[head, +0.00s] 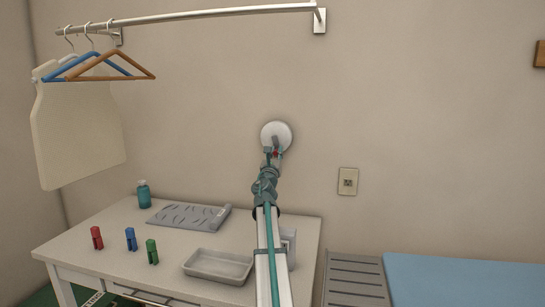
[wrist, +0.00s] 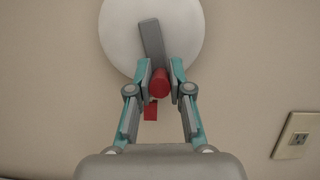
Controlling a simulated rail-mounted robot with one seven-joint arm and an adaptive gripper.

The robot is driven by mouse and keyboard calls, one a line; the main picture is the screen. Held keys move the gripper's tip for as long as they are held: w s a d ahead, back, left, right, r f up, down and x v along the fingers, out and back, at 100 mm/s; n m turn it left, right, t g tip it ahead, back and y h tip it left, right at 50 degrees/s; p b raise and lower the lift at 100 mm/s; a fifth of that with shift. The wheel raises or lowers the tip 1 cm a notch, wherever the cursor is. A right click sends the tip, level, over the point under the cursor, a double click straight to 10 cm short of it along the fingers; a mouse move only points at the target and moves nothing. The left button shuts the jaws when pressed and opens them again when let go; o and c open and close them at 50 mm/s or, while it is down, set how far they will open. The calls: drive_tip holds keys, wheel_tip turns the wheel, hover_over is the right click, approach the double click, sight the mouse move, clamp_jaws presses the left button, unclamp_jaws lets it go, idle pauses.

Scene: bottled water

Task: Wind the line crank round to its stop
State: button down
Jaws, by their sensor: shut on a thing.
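The line crank is on the back wall: a round white disc (head: 277,134) with a grey crank arm and a red knob. In the wrist view the white disc (wrist: 190,40) fills the top middle. The grey crank arm (wrist: 151,42) slants from the upper left down to the red knob (wrist: 161,82). My gripper (wrist: 160,80) is shut on the red knob, one finger on each side. In the head view my gripper (head: 273,152) is at the lower part of the disc. A small red piece (wrist: 151,110) shows below the knob.
A wall outlet (head: 348,181) is right of the crank. Below is a white table (head: 110,232) with a grey tray (head: 218,265), a grey mat (head: 188,216), a teal bottle (head: 144,194) and red, blue and green clips. A rail (head: 200,14) with hangers is above left.

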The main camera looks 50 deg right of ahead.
drive_tip(key=n, duration=0.1)
drive_tip(key=s+n+t+y, duration=0.1)
drive_tip(key=n, duration=0.1)
drive_tip(key=r+n+t+b, duration=0.1)
drive_tip(key=n, duration=0.1)
drive_tip(key=shift+s+d+y, duration=0.25)
drive_tip(key=shift+d+y, duration=0.05)
drive_tip(key=shift+d, duration=0.05)
drive_tip(key=n, duration=0.1)
drive_tip(key=n+t+y, duration=0.1)
drive_tip(key=n, duration=0.1)
drive_tip(key=s+r+n+y, duration=0.1)
drive_tip(key=n, duration=0.1)
drive_tip(key=shift+d+r+t+p, duration=0.1)
drive_tip(key=shift+d+t+p, duration=0.15)
drive_tip(key=shift+t+p, duration=0.1)
drive_tip(key=n+p, duration=0.1)
drive_tip(key=n, duration=0.1)
drive_tip(key=r+n+y+p, duration=0.1)
drive_tip(key=n, duration=0.1)
drive_tip(key=r+n+y+p, duration=0.1)
drive_tip(key=p, duration=0.1)
drive_tip(key=shift+s+d+n, duration=0.15)
drive_tip(key=shift+s+n, duration=0.2)
drive_tip(key=shift+n, duration=0.05)
drive_tip(key=shift+r+n+y+p, duration=0.35)
drive_tip(key=shift+n+y+p, duration=0.15)
drive_tip(key=shift+n+p, duration=1.1)
drive_tip(key=shift+p, duration=0.05)
drive_tip(key=shift+y, duration=0.3)
